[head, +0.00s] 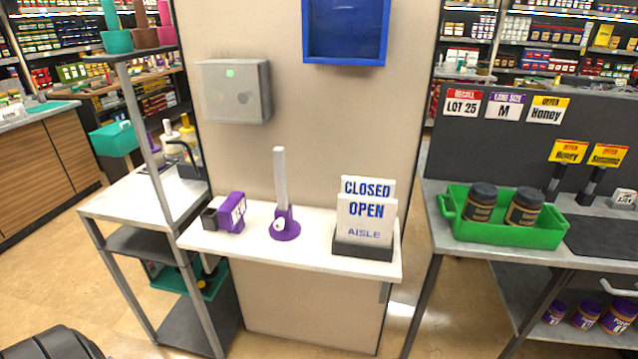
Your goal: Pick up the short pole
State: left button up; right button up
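A light grey upright pole (280,178) stands in a round purple base (286,230) with a white round mark on it, at the middle of the white shelf (330,260). It is the only free-standing pole on that shelf; I cannot tell for sure that it is the short pole. Neither of my grippers is in view.
On the shelf, a purple and dark block (231,212) sits left of the pole, and CLOSED/OPEN signs (366,215) stand right in a dark holder. A grey box (234,90) hangs above. A green tray (508,228) with two jars is on the right table.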

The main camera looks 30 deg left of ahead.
aim_at(278, 154)
jog(key=k, duration=0.5)
jog(key=u, duration=0.35)
jog(key=i, duration=0.5)
jog(key=u, duration=0.8)
